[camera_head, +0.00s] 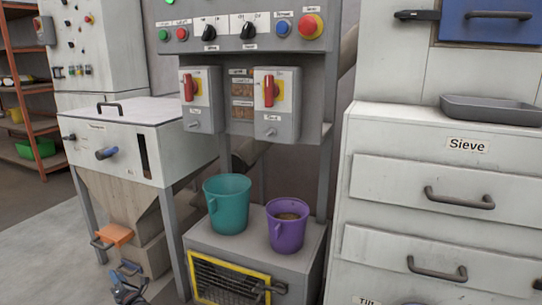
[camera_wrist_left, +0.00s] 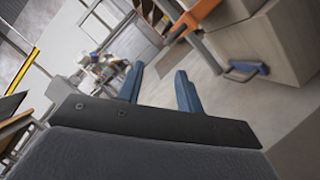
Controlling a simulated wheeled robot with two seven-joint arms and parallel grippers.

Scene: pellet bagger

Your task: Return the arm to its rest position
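My left gripper (camera_head: 126,287) is low at the bottom left of the head view, in front of the hopper machine's base. In the left wrist view its two blue fingers (camera_wrist_left: 159,86) stand apart with nothing between them. The gripper is open and empty. Only a small part of it shows in the head view. My right gripper is in neither view.
An orange slide (camera_head: 115,234) and a blue handle (camera_wrist_left: 245,71) are near my left gripper. A teal bucket (camera_head: 227,204) and a purple bucket (camera_head: 287,226) stand on a grey cabinet (camera_head: 254,248). Drawers (camera_head: 440,190) stand at right. Open floor (camera_head: 40,245) lies left.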

